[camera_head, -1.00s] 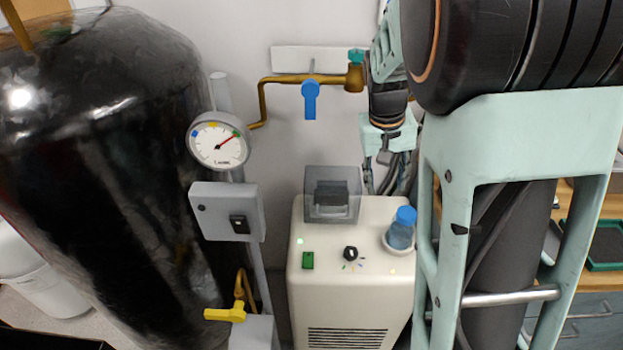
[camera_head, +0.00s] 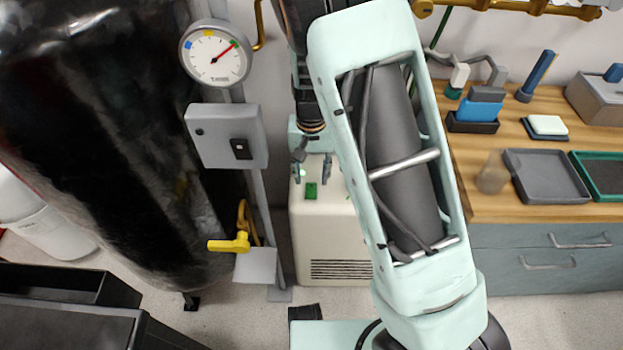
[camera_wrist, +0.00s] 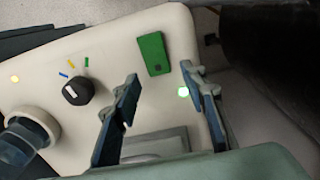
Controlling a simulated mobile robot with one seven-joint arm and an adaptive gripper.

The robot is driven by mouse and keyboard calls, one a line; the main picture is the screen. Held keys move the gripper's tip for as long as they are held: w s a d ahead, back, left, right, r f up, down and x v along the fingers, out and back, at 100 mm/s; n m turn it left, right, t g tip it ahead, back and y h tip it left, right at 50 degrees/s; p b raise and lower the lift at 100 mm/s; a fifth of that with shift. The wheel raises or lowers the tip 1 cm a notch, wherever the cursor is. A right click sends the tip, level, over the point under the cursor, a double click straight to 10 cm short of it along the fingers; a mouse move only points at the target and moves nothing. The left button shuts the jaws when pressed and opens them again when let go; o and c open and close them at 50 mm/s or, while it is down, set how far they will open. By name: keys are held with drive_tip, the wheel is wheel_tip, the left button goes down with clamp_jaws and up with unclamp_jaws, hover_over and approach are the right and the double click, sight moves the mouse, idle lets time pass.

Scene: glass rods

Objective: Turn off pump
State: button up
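A beige box-shaped unit (camera_head: 325,235), which looks like the pump, stands on the floor with a dark vent on its front. A green switch (camera_head: 311,190) sits on its top; it also shows in the wrist view (camera_wrist: 154,53). A black knob (camera_wrist: 77,92) with coloured marks is to the left in the wrist view. My gripper (camera_head: 312,170) is over the top of the unit. In the wrist view my gripper (camera_wrist: 159,80) is open and empty, its fingers apart, with the switch beyond the fingertips. Contact cannot be told.
A large black tank (camera_head: 95,130) stands at the left, with a gauge (camera_head: 215,54), a grey switch box (camera_head: 222,135) and a yellow valve handle (camera_head: 229,243) beside it. A wooden bench (camera_head: 500,205) with trays is at the right. A blue-topped cup (camera_wrist: 25,140) sits on the unit.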

drive_tip(key=shift+f, duration=0.75)
clamp_jaws()
drive_tip(key=shift+s+r+t+b, duration=0.15)
drive_tip(key=shift+s+t+b, duration=0.1)
drive_tip(key=shift+t, duration=0.45)
drive_tip(key=shift+s+r+t+b, duration=0.1)
drive_tip(key=shift+s+t+b, duration=0.15)
drive_tip(key=shift+t, duration=0.45)
drive_tip(key=shift+r+t, duration=0.1)
drive_tip(key=shift+t, duration=0.4)
unclamp_jaws()
